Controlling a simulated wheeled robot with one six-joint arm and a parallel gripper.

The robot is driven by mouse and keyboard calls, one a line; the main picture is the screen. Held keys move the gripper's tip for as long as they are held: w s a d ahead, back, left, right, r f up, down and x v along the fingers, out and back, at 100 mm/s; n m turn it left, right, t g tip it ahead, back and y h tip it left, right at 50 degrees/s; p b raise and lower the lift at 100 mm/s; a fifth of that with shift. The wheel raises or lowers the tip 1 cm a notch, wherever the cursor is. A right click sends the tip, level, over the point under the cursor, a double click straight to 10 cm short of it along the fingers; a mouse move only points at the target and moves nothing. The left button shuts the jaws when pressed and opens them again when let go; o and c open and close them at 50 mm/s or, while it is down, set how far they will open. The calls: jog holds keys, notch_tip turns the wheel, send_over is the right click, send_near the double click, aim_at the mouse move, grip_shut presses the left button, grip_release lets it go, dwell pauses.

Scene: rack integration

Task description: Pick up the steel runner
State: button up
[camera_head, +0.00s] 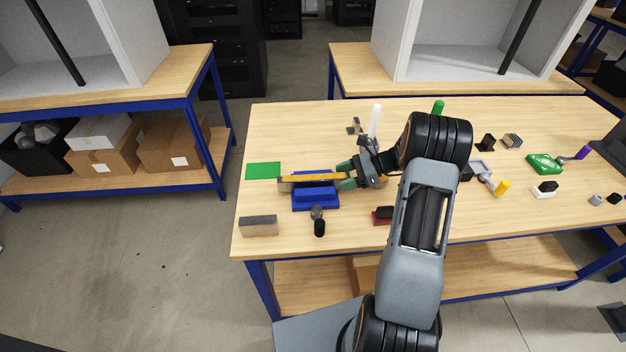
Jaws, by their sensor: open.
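A long thin bar (308,178), with an orange-yellow face and a grey left end, lies across a blue cradle block (316,202). It looks like the steel runner, though its metal is hard to make out. My gripper (345,175) points left over the right part of the bar. Its two green-tipped fingers are apart, one on the far side and one on the near side of the bar as seen here. I cannot tell whether they touch it or are above it. The gripper body hides part of the bar, and a bit of orange shows to the right.
A green mat (263,171) lies left of the bar. A grey block (258,226), a black-capped piece (319,228) and a red-and-black piece (383,215) are near the front. A white cylinder (375,120) stands behind the gripper. Several small parts are at right.

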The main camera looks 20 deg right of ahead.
jog(key=shift+a+f, duration=0.25)
jog(key=shift+a, duration=0.25)
jog(key=shift+c, duration=0.2)
jog(key=shift+w, duration=0.1)
grip_shut()
jog(key=shift+r, duration=0.15)
